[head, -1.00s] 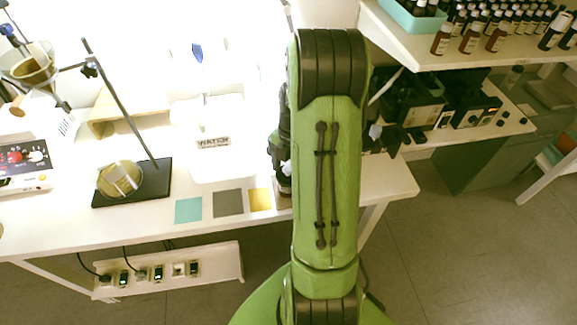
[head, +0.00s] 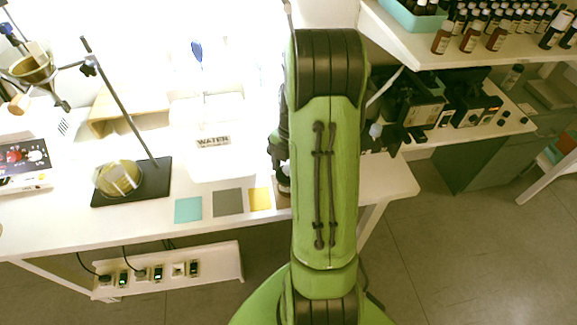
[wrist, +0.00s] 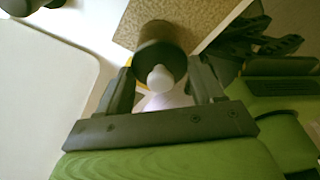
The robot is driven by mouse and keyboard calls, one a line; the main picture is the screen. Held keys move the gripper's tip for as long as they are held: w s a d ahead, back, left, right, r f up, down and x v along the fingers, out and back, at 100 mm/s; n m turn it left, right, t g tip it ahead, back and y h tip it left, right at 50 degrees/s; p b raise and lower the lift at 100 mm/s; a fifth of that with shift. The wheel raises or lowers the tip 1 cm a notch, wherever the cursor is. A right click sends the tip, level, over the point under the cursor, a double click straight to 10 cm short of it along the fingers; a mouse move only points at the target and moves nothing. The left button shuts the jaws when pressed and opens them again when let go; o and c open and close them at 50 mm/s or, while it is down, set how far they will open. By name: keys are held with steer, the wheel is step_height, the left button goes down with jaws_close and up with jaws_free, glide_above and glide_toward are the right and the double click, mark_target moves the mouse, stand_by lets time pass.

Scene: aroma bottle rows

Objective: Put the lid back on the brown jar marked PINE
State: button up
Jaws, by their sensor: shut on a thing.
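In the wrist view, my gripper (wrist: 162,80) has its two black fingers on either side of a pale rounded knob, which I take to be the top of the lid (wrist: 160,78). The gripper is shut on it. Just beyond the fingertips is a dark brown cylinder, probably the jar (wrist: 160,38), over a speckled tan surface. I cannot tell whether lid and jar touch. No PINE marking is readable. In the head view, my green arm hides most of the gripper, which is over the bench's right part.
The white bench (head: 100,225) carries teal (head: 188,209), grey (head: 228,202) and yellow (head: 260,199) squares, a WATER label (head: 213,141) and a stand on a black base (head: 130,190). A shelf (head: 430,52) with several bottles and dark devices (head: 415,105) are at right.

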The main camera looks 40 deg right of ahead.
steer(key=o, duration=1.1)
steer(key=shift+o, duration=0.3)
steer(key=shift+r, duration=0.15)
steer(key=shift+r+p, duration=2.8)
steer(key=shift+r, duration=0.65)
steer(key=shift+f, duration=0.1)
steer(key=shift+c, duration=0.5)
jaws_close()
